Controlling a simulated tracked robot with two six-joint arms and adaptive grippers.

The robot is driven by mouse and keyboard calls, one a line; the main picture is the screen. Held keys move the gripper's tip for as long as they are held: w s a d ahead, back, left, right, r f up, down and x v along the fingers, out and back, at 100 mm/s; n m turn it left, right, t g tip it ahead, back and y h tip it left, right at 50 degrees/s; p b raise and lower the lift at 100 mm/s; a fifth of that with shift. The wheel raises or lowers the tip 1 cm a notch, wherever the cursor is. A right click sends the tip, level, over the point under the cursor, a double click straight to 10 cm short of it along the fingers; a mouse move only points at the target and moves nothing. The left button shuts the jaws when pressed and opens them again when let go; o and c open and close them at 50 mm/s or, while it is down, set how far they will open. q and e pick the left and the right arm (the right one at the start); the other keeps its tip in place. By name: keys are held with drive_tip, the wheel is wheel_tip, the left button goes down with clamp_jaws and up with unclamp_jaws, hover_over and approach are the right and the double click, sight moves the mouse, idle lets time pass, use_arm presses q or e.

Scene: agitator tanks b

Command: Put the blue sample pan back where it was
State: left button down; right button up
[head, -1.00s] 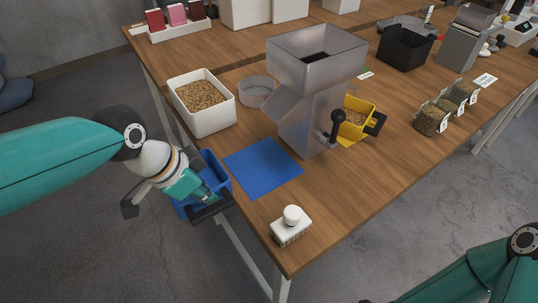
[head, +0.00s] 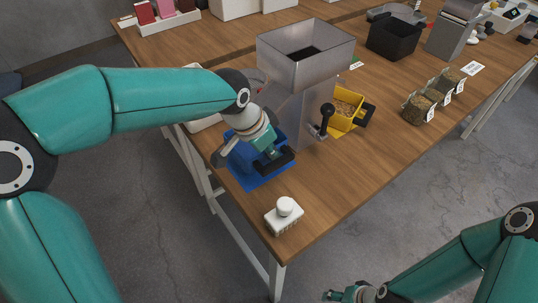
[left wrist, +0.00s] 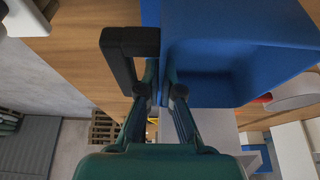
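The blue sample pan (head: 243,158) is over the blue mat (head: 262,181) at the table's near left edge. I cannot tell whether it touches the mat. My left gripper (head: 272,157) is shut on the pan and partly covers it. In the left wrist view the pan (left wrist: 235,50) fills the upper right, beside the gripper's fingers (left wrist: 164,92), and the visible part of its inside looks empty. A strip of the mat (left wrist: 150,12) shows there too. My right gripper (head: 350,294) is low at the bottom edge, away from the table, partly cut off, its fingers unclear.
The grey metal hopper (head: 303,60) stands just behind the mat. A yellow pan (head: 345,108) of grain sits right of it. A white brush-like block (head: 285,216) stands in front of the mat. My left arm hides much of the white grain bin (head: 203,123).

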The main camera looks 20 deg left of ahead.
use_arm(q)
drive_tip(key=shift+f, duration=1.25)
drive_tip(key=shift+f, duration=0.1)
drive_tip(key=c, duration=1.3)
unclamp_jaws()
drive_tip(key=v, duration=1.2)
drive_tip(key=shift+w+r+p, duration=0.1)
drive_tip(key=shift+r+p, duration=0.1)
drive_tip(key=shift+p, duration=0.1)
drive_tip(key=shift+f, duration=0.1)
